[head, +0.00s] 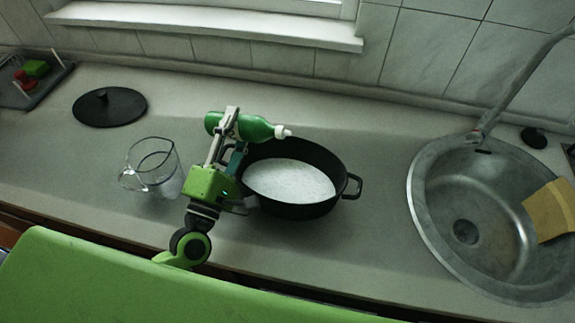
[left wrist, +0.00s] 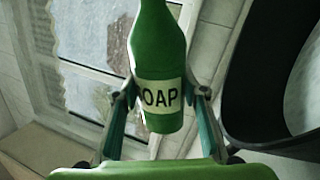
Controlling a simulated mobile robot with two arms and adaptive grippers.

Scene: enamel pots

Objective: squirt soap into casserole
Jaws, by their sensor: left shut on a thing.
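A black casserole (head: 325,208) with side handles stands on the counter and holds a whitish, speckled content (head: 290,181). A green soap bottle (head: 252,128) with a white nozzle lies tilted near horizontal above the casserole's far left rim, nozzle pointing right. My left gripper (head: 231,128) is shut around the bottle. In the left wrist view the bottle (left wrist: 160,50) with its partly hidden soap label sits between the fingers (left wrist: 160,100), and the dark casserole wall (left wrist: 240,110) shows at the right. My right gripper is not in view.
A glass jug (head: 152,168) stands left of the casserole. A black lid (head: 110,107) lies behind it. A steel sink (head: 490,215) with a tap (head: 515,85) and a yellow sponge or cloth (head: 552,210) is at the right. A dark tray (head: 35,85) with small items is far left.

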